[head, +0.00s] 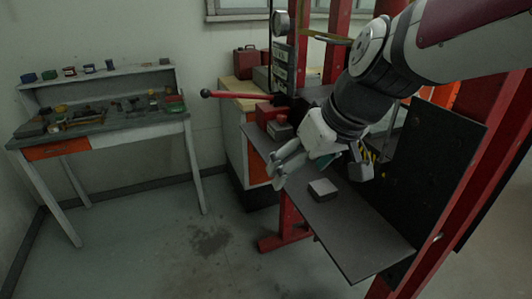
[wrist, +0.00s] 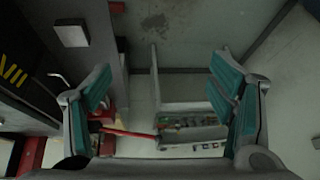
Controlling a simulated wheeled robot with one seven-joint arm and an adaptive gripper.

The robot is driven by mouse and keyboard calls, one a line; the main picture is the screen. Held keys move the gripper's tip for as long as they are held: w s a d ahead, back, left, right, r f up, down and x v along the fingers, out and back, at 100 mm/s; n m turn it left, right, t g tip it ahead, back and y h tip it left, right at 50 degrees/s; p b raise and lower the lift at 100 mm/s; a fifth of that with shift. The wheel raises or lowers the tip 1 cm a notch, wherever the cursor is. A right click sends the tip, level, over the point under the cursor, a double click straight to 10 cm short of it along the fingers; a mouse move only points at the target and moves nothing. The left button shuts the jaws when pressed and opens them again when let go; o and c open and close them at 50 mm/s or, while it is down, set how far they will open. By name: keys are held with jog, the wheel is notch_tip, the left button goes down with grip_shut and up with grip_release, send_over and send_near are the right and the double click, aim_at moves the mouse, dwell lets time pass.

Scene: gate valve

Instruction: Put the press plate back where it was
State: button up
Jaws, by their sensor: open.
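A small pale grey square block (head: 323,189), which I take to be the press plate, lies flat on the dark grey shelf (head: 345,232) of the red press frame. It also shows in the wrist view (wrist: 72,34) at the upper left, outside the span of my fingers. My gripper (head: 321,174) is above the shelf, close to the block in the head view. In the wrist view my gripper (wrist: 162,72) has its fingers wide apart with nothing between them. I cannot tell the exact height over the shelf.
A dark upright panel (head: 436,175) and red posts stand right of the shelf. A red lever (head: 235,94) juts left. Red parts (head: 271,117) sit at the shelf's back end. A tool-covered workbench (head: 100,120) is far left; the floor between is clear.

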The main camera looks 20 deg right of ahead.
jog(key=s+a+r+m+h, duration=0.1)
jog(key=s+a+r, duration=0.1)
jog(key=s, duration=0.7)
jog(key=shift+s+r+h, duration=0.3)
jog(key=shift+s, duration=0.1)
dwell(0.5)
